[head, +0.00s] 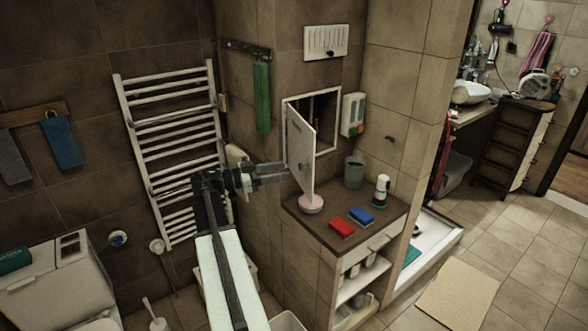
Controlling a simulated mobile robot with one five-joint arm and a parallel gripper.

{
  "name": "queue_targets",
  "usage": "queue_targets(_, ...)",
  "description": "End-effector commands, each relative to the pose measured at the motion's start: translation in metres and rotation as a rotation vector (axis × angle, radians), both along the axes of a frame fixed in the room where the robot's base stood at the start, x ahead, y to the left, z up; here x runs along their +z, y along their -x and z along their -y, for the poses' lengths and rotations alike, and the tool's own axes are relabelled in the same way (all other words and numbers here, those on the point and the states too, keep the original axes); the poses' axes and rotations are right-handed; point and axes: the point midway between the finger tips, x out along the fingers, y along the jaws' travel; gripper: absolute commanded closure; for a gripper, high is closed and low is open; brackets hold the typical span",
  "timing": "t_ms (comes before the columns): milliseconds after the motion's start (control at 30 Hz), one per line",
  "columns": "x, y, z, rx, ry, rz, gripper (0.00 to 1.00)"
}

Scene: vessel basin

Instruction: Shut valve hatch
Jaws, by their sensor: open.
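The valve hatch is a small pale door (299,150) hinged on the left of a white frame (338,128) in the tiled wall. It stands ajar, swung out into the room, and the dark recess (322,115) shows behind it. My gripper (287,172) is at the left side of the door, with its fingers pointing right toward the lower part of the panel. It is open and holds nothing that I can see. I cannot tell whether the fingers touch the door.
Below is a counter (375,248) with a pink bowl (311,203), red sponge (341,229), blue sponge (361,216), grey cup (354,172) and white bottle (381,191). A dispenser (352,114) hangs right of the hatch. A towel radiator (172,145) is on the left.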

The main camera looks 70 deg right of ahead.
Motion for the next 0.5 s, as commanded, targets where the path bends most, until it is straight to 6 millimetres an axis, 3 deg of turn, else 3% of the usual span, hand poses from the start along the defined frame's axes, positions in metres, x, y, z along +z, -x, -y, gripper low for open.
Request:
queue_targets(233, 0.000, 0.033, 0.027, -0.001, -0.002, 0.000, 0.54)
queue_targets(500, 0.000, 0.040, 0.033, 0.001, -0.003, 0.000, 0.54)
